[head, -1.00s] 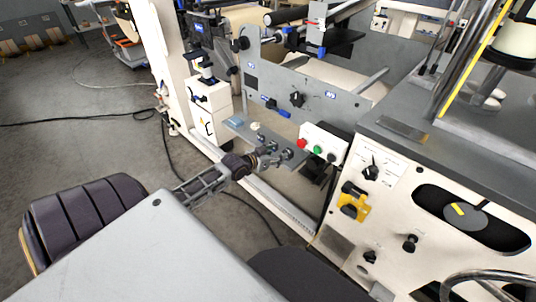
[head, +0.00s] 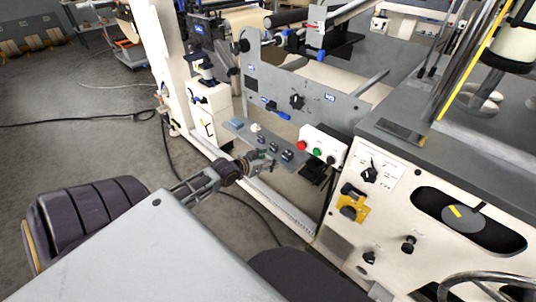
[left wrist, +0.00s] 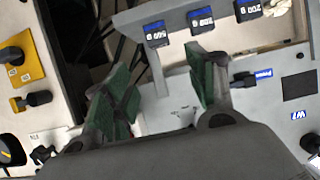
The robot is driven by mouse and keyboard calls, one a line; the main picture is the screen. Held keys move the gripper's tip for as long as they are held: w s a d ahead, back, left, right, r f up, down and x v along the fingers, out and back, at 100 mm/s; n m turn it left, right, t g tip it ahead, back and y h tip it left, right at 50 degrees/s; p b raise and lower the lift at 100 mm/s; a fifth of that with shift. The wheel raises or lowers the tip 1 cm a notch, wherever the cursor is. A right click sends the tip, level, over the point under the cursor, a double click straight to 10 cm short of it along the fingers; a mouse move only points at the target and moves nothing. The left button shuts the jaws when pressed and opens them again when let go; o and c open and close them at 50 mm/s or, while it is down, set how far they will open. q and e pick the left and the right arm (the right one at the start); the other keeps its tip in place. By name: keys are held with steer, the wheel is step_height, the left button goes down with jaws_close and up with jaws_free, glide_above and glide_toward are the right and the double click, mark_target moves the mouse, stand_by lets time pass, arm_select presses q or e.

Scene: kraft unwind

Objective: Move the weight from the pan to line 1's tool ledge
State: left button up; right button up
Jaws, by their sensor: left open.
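A narrow grey tool ledge (head: 240,127) runs along the grey side plate. Three small dark weights (head: 274,148) stand in a row on it. In the left wrist view they have blue labels, and the left-hand weight (left wrist: 156,34) appears to read 500 g. The middle weight (left wrist: 200,20) and right-hand weight (left wrist: 247,9) stand beside it. My left gripper (head: 266,164) is just in front of the ledge. Its green-padded fingers (left wrist: 165,72) are apart, with nothing held between them. I cannot make out the pan. My right gripper is out of view.
A button box (head: 324,144) with red and green buttons is right of the ledge. A white machine cabinet (head: 385,215) with knobs and a yellow plate stands at the right. Cables lie on the open floor at left.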

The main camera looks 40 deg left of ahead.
arm_select(q)
steer(key=s+d+f+g, duration=0.3)
steer(key=s+f, duration=0.2)
steer(key=f, duration=0.6)
steer(key=s+d+f+g, duration=0.3)
steer(key=s+d+f, duration=0.15)
steer(key=f, duration=0.55)
steer(key=s+d+f+m+g, duration=0.1)
steer(key=s+d+f+g, duration=0.4)
steer(key=s+d+f, duration=0.8)
steer(key=shift+s+d+f+m+y, duration=0.3)
steer(key=shift+s+d, duration=0.3)
steer(key=shift+s, duration=0.25)
steer(key=shift+a, duration=0.1)
